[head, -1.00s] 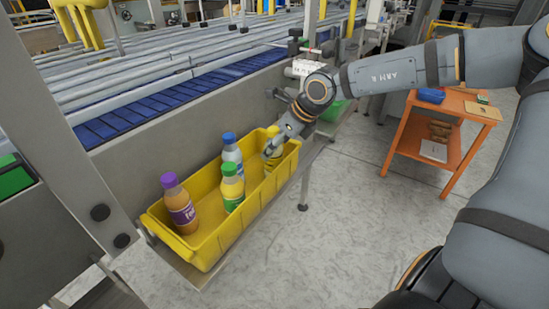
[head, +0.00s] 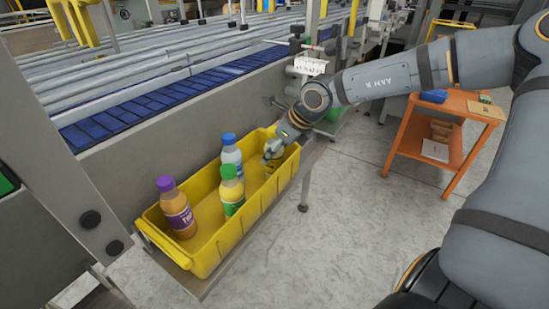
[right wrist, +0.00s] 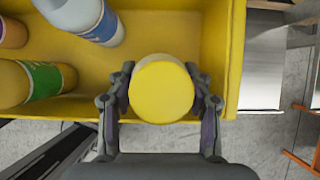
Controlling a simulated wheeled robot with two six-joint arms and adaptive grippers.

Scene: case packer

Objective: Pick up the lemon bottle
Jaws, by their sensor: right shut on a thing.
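A bottle with a round yellow cap (right wrist: 162,90), which I take to be the lemon bottle, stands between the fingers of my right gripper (right wrist: 162,98). The gripper is shut on it, one finger on each side. Its label is hidden from above. In the head view my right gripper (head: 272,152) reaches down into the far right end of the yellow tote (head: 240,245) and covers most of this bottle. My left gripper is not in view.
The tote also holds a purple-capped bottle (head: 176,208), a green-capped bottle (head: 231,190) and a blue-capped bottle (head: 231,152), all upright.

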